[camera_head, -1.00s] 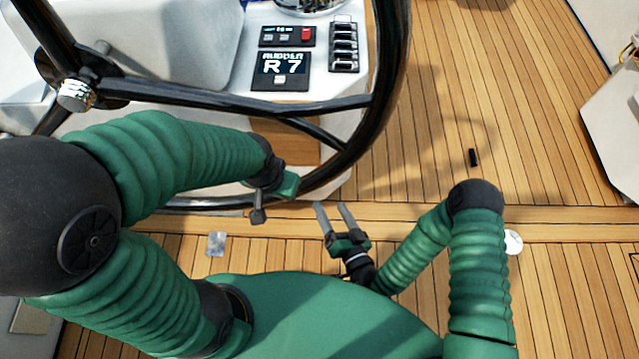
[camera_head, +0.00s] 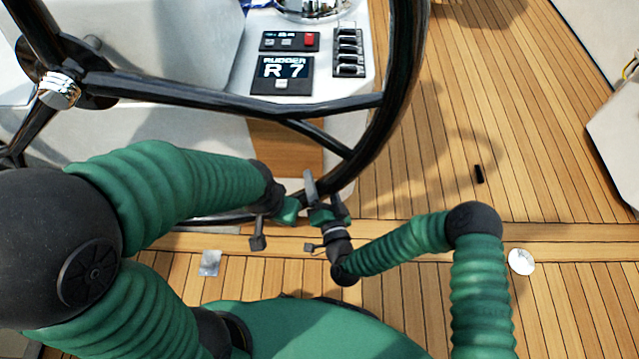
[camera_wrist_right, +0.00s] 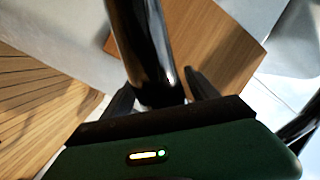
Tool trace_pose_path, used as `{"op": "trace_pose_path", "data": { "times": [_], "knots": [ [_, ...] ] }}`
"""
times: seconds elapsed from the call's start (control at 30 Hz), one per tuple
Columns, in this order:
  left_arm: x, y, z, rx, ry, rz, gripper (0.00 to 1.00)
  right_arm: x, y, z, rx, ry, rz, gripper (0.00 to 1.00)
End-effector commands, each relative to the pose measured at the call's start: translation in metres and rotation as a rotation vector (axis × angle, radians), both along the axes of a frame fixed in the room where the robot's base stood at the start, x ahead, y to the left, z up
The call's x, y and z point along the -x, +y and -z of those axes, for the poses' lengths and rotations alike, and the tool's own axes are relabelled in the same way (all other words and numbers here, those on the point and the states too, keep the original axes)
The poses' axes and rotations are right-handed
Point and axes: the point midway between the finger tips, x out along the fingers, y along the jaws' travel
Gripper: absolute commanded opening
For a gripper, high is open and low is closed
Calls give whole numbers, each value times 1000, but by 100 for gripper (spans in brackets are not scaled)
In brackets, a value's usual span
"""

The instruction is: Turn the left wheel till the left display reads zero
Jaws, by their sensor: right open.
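The left wheel is a large black ring (camera_head: 404,70) with dark spokes and a shiny hub, filling the upper left of the head view. The left display (camera_head: 282,74) reads "RUDDER R 7". My right gripper (camera_head: 323,194) is at the lower part of the rim, fingers open. In the right wrist view the glossy black rim (camera_wrist_right: 142,45) runs between its two spread fingers. My left gripper (camera_head: 272,218) is at the bottom of the rim, left of the right gripper. Its fingers are partly hidden, and I cannot tell whether they close on the rim.
A small panel with a red button (camera_head: 309,40) and a column of black switches (camera_head: 348,52) sit by the display on the white console. Teak deck (camera_head: 480,90) lies open to the right. A small black object (camera_head: 479,174) and a white disc (camera_head: 521,261) are on it.

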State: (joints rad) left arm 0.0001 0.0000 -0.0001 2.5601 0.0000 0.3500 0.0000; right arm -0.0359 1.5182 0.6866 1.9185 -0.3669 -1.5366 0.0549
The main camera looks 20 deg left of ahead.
Motion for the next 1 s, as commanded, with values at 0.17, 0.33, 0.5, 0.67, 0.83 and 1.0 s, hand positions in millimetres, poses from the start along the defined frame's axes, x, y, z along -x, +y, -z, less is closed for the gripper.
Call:
{"op": "trace_pose_path", "data": {
  "times": [0.17,0.33,0.5,0.67,0.83,1.0],
  "knots": [
    [0,0,2,0,0,0,0,-7,5,0,1,1,0,68],
    [0,0,2,0,0,0,0,-6,5,0,2,1,-1,68],
    [0,0,2,0,0,0,0,-6,5,0,2,1,-1,46],
    [0,0,2,0,0,0,0,-6,4,0,2,2,0,25],
    [0,0,2,0,0,0,0,-6,3,1,3,2,1,3],
    [0,0,2,0,0,0,0,-6,3,1,4,3,2,0]
  ]
}}
